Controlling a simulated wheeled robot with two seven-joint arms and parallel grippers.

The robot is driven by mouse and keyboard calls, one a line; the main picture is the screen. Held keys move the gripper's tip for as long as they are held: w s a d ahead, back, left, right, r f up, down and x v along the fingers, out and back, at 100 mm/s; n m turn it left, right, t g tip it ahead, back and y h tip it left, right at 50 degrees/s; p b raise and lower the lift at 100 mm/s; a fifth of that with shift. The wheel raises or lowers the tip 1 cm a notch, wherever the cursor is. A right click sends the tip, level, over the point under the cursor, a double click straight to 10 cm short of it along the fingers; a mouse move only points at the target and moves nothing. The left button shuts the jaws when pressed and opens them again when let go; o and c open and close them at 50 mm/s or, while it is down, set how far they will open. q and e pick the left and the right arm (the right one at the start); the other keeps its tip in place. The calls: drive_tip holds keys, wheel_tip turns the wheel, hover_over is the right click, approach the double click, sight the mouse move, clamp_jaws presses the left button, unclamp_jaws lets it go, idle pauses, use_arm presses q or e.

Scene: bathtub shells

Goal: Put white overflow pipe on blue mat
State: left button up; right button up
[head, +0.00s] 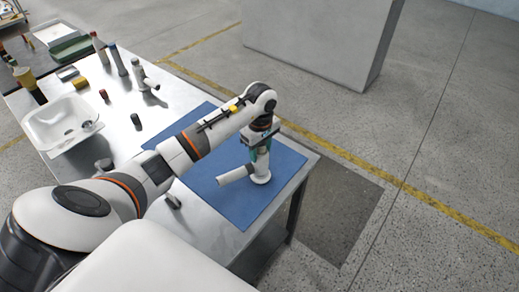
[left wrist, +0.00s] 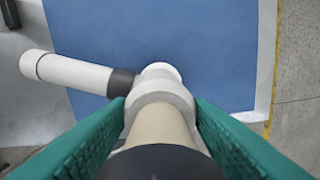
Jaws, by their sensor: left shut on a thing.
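The white overflow pipe (head: 237,174) is at the right part of the blue mat (head: 232,206) in the head view. My left gripper (head: 261,160) is above the mat and shut on the pipe's upright part. In the left wrist view, the pipe (left wrist: 75,73) has a side arm reaching left with a dark collar, and its upright part lies between the green fingers (left wrist: 160,130) of my gripper. The blue mat (left wrist: 190,30) fills the ground below it. I cannot tell whether the pipe's base touches the mat. My right gripper is not in view.
A white basin shell (head: 45,128) stands on the metal table (head: 150,125) at the left. Several bottles and small fittings, one of them a grey bottle (head: 118,60), stand toward the back. The table's right edge is close to the mat.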

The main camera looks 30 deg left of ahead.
use_arm(q)
drive_tip(key=shift+f, duration=0.95)
drive_tip(key=o, duration=1.4)
drive_tip(key=shift+c, duration=0.2)
drive_tip(key=shift+r, duration=0.25)
wheel_tip(320, 180, up, 10)
drive_tip(key=b, duration=0.3)
drive_tip(key=shift+r, duration=0.9)
drive_tip(key=shift+s+d+f, duration=0.1)
